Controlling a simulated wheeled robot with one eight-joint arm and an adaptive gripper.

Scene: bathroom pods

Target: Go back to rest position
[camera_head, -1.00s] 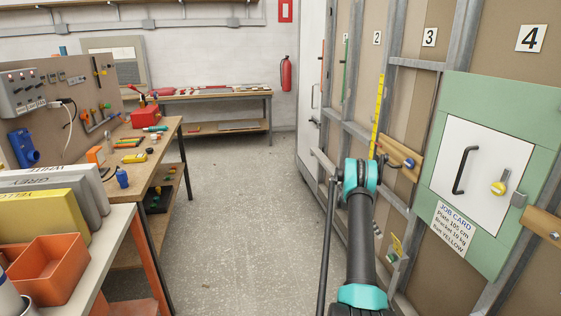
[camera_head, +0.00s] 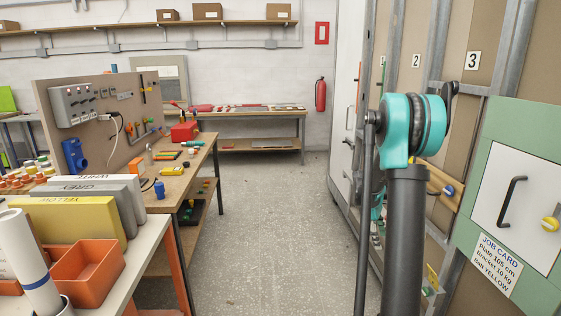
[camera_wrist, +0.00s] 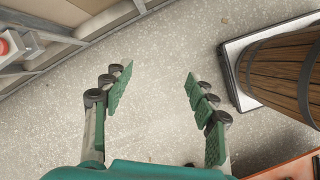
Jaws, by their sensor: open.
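My gripper (camera_wrist: 156,90) shows in the wrist view with its two green-padded fingers spread apart. Nothing is between them, only speckled grey floor far below. In the head view my arm stands upright at the right, in front of the wall panels, and the gripper itself cannot be made out clearly behind it.
A white door with a black handle (camera_head: 512,202) and a job card (camera_head: 494,264) are at the right. A workbench (camera_head: 198,160) and an orange bin (camera_head: 85,272) stand at the left. A wooden barrel (camera_wrist: 284,68) shows in the wrist view. The floor aisle (camera_head: 270,230) is clear.

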